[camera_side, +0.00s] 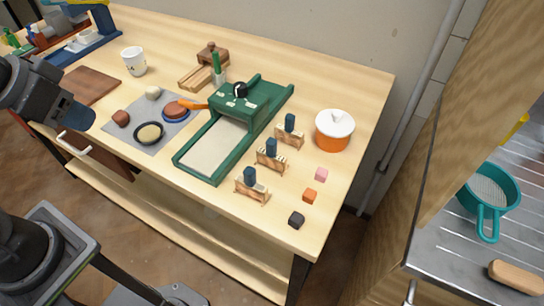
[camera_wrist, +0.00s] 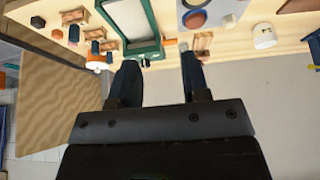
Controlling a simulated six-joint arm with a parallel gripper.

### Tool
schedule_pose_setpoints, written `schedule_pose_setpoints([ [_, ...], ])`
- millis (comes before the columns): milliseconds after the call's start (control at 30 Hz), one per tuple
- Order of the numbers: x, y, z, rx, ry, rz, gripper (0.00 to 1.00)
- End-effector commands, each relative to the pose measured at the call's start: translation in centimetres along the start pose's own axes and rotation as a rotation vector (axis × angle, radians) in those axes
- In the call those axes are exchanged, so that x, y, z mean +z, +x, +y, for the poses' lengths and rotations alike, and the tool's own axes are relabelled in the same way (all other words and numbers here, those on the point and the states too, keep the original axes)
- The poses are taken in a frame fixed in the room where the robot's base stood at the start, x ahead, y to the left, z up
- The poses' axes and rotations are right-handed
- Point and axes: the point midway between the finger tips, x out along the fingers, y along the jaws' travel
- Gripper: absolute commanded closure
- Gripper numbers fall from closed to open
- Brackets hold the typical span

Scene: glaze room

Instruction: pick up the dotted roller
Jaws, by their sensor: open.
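Three small rollers with dark blue handles stand in wooden cradles on the table in the side view: the near roller (camera_side: 250,176), the middle roller (camera_side: 271,148) and the far roller (camera_side: 290,122). Their surface patterns are too small to read, so I cannot tell which is dotted. In the wrist view, blue-handled rollers (camera_wrist: 73,33) show small at the upper left, beyond the fingers. My gripper (camera_wrist: 159,60) is open and empty, its two dark fingers apart. In the side view, my gripper (camera_side: 74,112) is at the left edge, far from the rollers.
A green slab press (camera_side: 240,105) stands left of the cradles. Pink (camera_side: 321,174), orange (camera_side: 309,195) and black (camera_side: 296,219) cubes lie near the right edge. A grey mat (camera_side: 165,138) holds several items.

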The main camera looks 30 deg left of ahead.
Motion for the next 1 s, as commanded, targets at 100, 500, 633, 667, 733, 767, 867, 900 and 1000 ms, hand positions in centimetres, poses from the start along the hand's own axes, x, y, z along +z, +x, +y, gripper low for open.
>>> schedule_pose_setpoints([
  [100, 0.0, 0.0, 0.0, 0.0, 0.0, 0.0, 0.57],
  [500, 0.0, 0.0, 0.0, 0.0, 0.0, 0.0, 0.48],
  [633, -0.5, -0.1, 0.2, 0.004, 0.021, -0.006, 0.48],
  [667, -0.8, -0.1, 0.3, 0.006, 0.037, -0.013, 0.48],
  [733, -2.0, -0.2, 0.8, 0.017, 0.099, -0.035, 0.48],
  [767, -2.7, -0.2, 1.1, 0.023, 0.136, -0.047, 0.48],
  [867, -5.7, 0.0, 2.5, 0.051, 0.292, -0.095, 0.48],
  [900, -6.9, 0.2, 3.2, 0.066, 0.365, -0.117, 0.48],
  [1000, -9.9, 1.1, 5.3, 0.103, 0.544, -0.165, 0.48],
])
